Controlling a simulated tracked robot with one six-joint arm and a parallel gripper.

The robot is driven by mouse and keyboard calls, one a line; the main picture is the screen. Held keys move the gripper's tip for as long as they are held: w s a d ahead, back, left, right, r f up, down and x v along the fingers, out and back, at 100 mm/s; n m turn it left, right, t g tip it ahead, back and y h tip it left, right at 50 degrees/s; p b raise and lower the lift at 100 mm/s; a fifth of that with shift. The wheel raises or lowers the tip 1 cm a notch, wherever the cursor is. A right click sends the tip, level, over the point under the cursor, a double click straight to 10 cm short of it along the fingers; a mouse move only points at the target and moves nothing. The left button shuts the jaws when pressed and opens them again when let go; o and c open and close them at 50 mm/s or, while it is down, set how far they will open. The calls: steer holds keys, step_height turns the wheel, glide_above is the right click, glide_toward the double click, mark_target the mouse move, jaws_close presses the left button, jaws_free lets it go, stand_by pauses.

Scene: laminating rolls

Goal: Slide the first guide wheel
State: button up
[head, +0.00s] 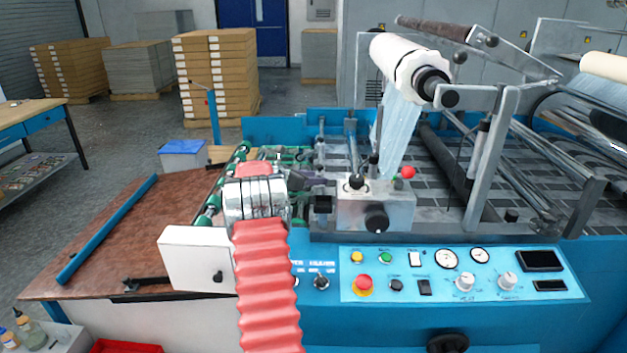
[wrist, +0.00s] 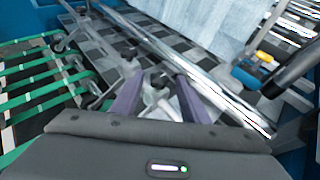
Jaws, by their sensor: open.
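My gripper (wrist: 158,84) shows in the wrist view as two purple-grey fingers, spread apart with nothing held between them. Small grey guide wheels on brackets lie beyond and beside the fingers, one ahead and left (wrist: 130,52) and another near the fingertips (wrist: 160,80). I cannot tell which is the first guide wheel, or whether a finger touches one. A shiny metal bar (wrist: 200,75) runs diagonally past the fingers. In the head view my red-sleeved arm reaches over the machine's left side, and its wrist hides most of the gripper and the wheels near it.
Green belts (wrist: 40,85) run on the left of the wrist view. In the head view a metal block with knobs (head: 376,207) stands right of my wrist, before the film roll (head: 405,62). The control panel (head: 460,274) is at the front. A brown table (head: 125,235) lies left.

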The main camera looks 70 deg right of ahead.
steer(key=shift+a, duration=0.1)
steer(key=v, duration=1.3)
steer(key=shift+w+a, duration=0.2)
steer(key=shift+a, duration=0.1)
steer(key=w+a+r+m+t+y, duration=0.1)
steer(key=w+a+r+m+t, duration=0.15)
steer(key=a, duration=0.85)
steer(key=w+a+r+m+t+y, duration=0.2)
steer(key=w+a+r, duration=0.1)
steer(key=a, duration=0.9)
steer(key=w+a+r+m+t+y, duration=0.1)
steer(key=w+a+r+m+t, duration=0.1)
steer(key=a, duration=0.9)
steer(key=s+a+f+m+t+y, duration=0.1)
steer(key=s+a+m+y, duration=0.1)
steer(key=a, duration=1)
steer(key=s+a+f+m+t+y, duration=0.1)
steer(key=s+a, duration=0.4)
steer(key=a, duration=0.7)
steer(key=s+a+f+m+t+y, duration=0.1)
steer(key=s+a+m+t+y, duration=0.2)
steer(key=a, duration=0.9)
steer(key=shift+s+f+y, duration=0.35)
steer(key=shift+s+y, duration=0.35)
steer(key=shift+y, duration=0.2)
